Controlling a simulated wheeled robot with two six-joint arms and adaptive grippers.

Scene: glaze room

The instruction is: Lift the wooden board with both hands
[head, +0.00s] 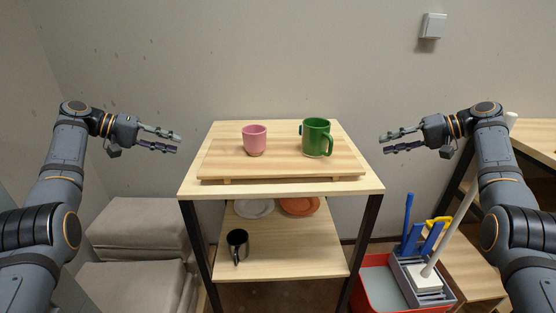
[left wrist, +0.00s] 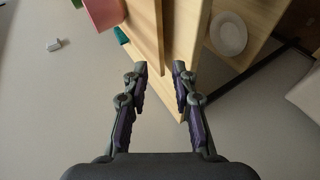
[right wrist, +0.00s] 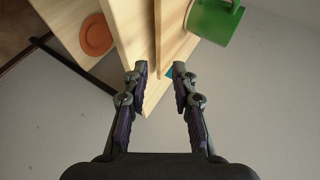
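The wooden board (head: 283,171) lies flat on the top of a wooden shelf table, raised slightly on short supports. A pink cup (head: 255,141) and a green mug (head: 317,138) stand upright on it. My left gripper (head: 179,142) is open and empty, left of the board and apart from it. The board's edge (left wrist: 152,35) shows beyond its fingers in the left wrist view. My right gripper (head: 384,142) is open and empty, right of the board and apart from it. The board's edge (right wrist: 172,50) shows beyond its fingers in the right wrist view.
The shelf table (head: 190,183) has a lower shelf with a black mug (head: 238,246), a white plate (head: 254,208) and an orange plate (head: 299,206). A cleaning caddy (head: 385,285) stands at the right. Grey cushions (head: 140,228) sit at the left. A wall is behind.

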